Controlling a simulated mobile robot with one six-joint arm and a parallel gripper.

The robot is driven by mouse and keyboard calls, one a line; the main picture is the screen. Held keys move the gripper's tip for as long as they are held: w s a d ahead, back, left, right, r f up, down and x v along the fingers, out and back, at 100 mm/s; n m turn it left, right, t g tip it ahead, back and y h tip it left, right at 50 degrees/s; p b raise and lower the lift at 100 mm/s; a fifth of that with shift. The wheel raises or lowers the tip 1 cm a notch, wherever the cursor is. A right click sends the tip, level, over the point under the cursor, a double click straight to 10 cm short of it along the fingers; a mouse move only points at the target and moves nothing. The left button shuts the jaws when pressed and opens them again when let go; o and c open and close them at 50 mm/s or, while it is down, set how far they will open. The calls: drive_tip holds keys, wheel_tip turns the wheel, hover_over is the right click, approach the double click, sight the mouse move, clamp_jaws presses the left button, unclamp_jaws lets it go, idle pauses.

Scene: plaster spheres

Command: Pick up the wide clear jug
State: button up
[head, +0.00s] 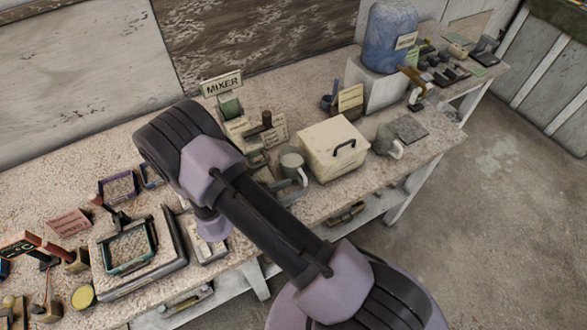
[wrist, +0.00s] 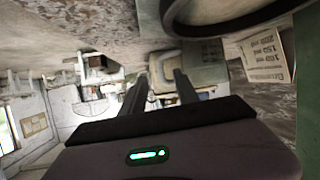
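Two grey vessels with handles stand on the worktop in the head view. One is a mug-shaped vessel (head: 292,160) just right of my arm, and the other is a rounded jug-like vessel (head: 386,138) right of the cream box. I cannot tell for sure which is the wide clear jug. My gripper (wrist: 160,78) shows in the wrist view with its two dark fingers apart and nothing clearly held. A pale blocky thing shows beyond the fingertips, at a distance I cannot judge. In the head view my arm hides the gripper.
A cream box (head: 333,150) with a dark handle stands beside the mug-shaped vessel. A blue water tank (head: 388,38) sits on a white stand behind. Trays, signs and small tools crowd the left worktop (head: 45,190). A large curved rim (wrist: 225,22) hangs close above the fingers in the wrist view.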

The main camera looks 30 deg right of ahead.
sight(303, 182)
drive_tip(key=b+x, duration=0.1)
drive_tip(key=x, duration=0.5)
drive_tip(key=shift+w+d, duration=0.2)
drive_tip(key=shift+d, duration=0.15)
drive_tip(key=shift+r, duration=0.1)
clamp_jaws()
idle(0.8)
